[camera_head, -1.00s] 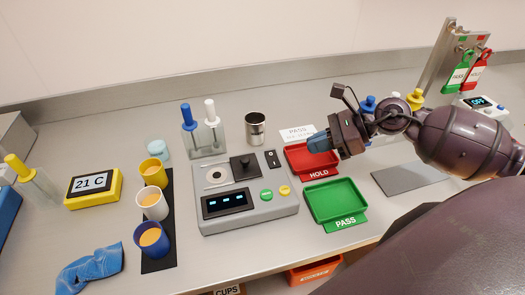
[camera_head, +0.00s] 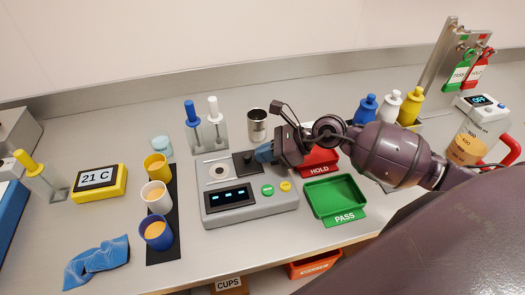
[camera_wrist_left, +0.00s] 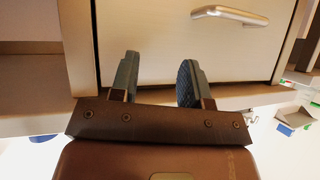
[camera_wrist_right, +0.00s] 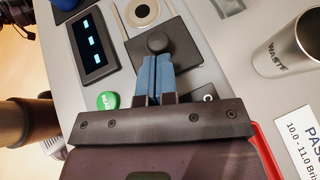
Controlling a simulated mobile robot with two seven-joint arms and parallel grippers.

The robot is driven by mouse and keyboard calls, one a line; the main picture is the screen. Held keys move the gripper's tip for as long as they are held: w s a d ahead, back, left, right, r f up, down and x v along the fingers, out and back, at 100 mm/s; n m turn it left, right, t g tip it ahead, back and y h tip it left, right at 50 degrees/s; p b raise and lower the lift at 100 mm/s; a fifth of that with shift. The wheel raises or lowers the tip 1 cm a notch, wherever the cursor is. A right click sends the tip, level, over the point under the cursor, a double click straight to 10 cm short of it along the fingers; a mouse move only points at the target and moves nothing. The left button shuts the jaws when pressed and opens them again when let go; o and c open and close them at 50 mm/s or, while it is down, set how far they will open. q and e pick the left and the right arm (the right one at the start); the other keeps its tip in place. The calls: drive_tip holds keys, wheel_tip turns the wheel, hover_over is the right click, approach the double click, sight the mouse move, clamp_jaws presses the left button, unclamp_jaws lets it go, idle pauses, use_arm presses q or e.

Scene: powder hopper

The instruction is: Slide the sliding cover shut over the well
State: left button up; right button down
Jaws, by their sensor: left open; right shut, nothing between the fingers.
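The grey machine (camera_head: 250,206) stands mid-counter with its round well (camera_head: 219,172) uncovered. The well also shows at the top of the right wrist view (camera_wrist_right: 143,11). The black square sliding cover (camera_wrist_right: 180,60) with a round knob (camera_wrist_right: 157,43) sits beside the well, to its right in the head view (camera_head: 240,167). My right gripper (camera_wrist_right: 152,72) is shut and empty, its blue fingertips at the cover on the side of the knob away from the well. I cannot tell whether they touch it. My left gripper (camera_wrist_left: 156,78) is open and empty, facing a cabinet front.
A metal waste cup (camera_head: 257,126) stands behind the machine. A red tray (camera_head: 322,160) and a green tray (camera_head: 336,197) lie to its right. Several cups stand on a black mat (camera_head: 163,244) to the left. A drawer handle (camera_wrist_left: 230,14) is near my left gripper.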

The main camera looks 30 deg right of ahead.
sight(232, 172)
drive_tip(key=shift+w+a, duration=0.15)
drive_tip(key=shift+a, duration=0.1)
drive_tip(key=a+p, duration=0.1)
drive_tip(key=a, duration=0.1)
drive_tip(key=w+a, duration=0.1)
drive_tip(key=a, duration=0.1)
drive_tip(key=a+p, duration=0.1)
drive_tip(key=a, duration=0.2)
drive_tip(key=shift+w+r+p, duration=0.1)
drive_tip(key=shift+w+p, duration=0.2)
drive_tip(key=shift+w, duration=0.1)
drive_tip(key=shift+a, duration=0.3)
